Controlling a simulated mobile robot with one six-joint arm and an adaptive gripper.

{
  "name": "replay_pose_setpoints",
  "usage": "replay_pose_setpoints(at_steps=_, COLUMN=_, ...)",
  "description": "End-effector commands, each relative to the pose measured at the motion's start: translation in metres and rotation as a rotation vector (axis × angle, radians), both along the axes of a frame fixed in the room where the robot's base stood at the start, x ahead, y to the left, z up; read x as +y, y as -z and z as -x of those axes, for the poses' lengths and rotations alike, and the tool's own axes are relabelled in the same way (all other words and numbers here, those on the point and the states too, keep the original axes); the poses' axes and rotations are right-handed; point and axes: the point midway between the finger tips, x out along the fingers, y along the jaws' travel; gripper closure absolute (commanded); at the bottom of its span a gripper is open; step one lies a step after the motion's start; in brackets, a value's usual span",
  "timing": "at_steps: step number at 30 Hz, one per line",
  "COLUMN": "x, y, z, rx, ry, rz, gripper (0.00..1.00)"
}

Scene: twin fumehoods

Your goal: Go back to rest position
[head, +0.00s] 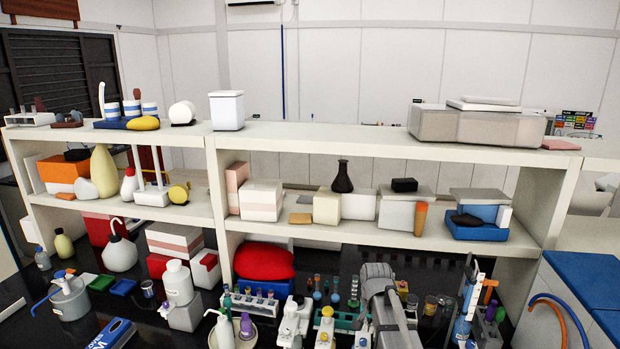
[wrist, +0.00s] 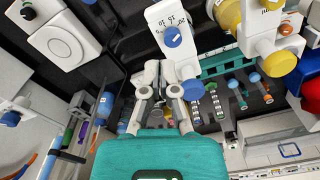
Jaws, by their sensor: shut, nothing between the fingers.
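My gripper (wrist: 159,88) shows in the wrist view above its teal housing. Its two grey fingers are shut with nothing held between them. A white device with a blue knob and a numbered scale (wrist: 172,28) is just beyond the fingertips in that view; I cannot tell whether they touch. In the head view a grey jointed shape, probably my arm (head: 385,305), stands over the front bench at the lower middle right. The fingers cannot be made out there.
The dark bench is crowded. A teal tube rack (wrist: 222,64) is right of the fingers. White bottles (head: 178,283) and a red bag-like object (head: 264,262) are left of the arm. Behind stands a loaded two-level shelf (head: 320,137). A blue-topped unit (head: 590,280) is at right.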

Motion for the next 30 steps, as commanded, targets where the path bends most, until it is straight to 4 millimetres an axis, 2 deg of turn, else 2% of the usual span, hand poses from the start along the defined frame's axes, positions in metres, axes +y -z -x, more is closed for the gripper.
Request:
replay_pose_setpoints(at_steps=1, x=0.001, y=0.000, z=0.026, rx=-0.006, ry=-0.068, rz=0.002, gripper=1.00)
replay_pose_setpoints(at_steps=3, x=0.002, y=0.000, z=0.046, rx=-0.013, ry=-0.163, rz=0.006, gripper=1.00)
replay_pose_setpoints(at_steps=9, x=0.003, y=0.000, z=0.085, rx=-0.026, ry=-0.361, rz=0.016, gripper=1.00)
replay_pose_setpoints(at_steps=18, x=0.005, y=0.000, z=0.130, rx=-0.042, ry=-0.575, rz=0.028, gripper=1.00)
replay_pose_setpoints(at_steps=30, x=0.004, y=0.045, z=0.132, rx=-0.024, ry=-0.578, rz=0.024, gripper=1.00)
